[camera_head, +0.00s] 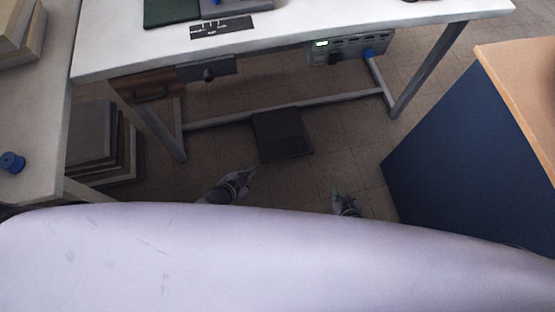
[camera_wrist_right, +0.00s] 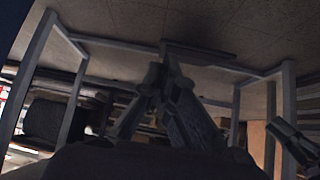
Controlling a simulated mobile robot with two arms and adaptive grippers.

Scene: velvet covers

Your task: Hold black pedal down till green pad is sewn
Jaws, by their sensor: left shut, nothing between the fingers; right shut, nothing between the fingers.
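The black pedal (camera_head: 282,135) lies flat on the tiled floor under the front of the white table. A thin dark slab at the top of the right wrist view looks like the same pedal (camera_wrist_right: 200,52). The green pad (camera_head: 170,11) is on the table top, cut off by the upper edge. My left gripper (camera_head: 252,172) is shut and empty, in front of the pedal and a little left of it. My right gripper (camera_head: 337,194) is shut and empty, in front and to the right; its fingers also show in the right wrist view (camera_wrist_right: 165,62). Neither gripper touches the pedal.
A white table (camera_head: 330,22) with metal legs and a low crossbar stands ahead. Under it hangs a control box (camera_head: 350,47) with a lit green display. A blue-sided cabinet (camera_head: 445,155) stands right. Stacked grey slabs (camera_head: 92,140) stand left under another table (camera_head: 35,120).

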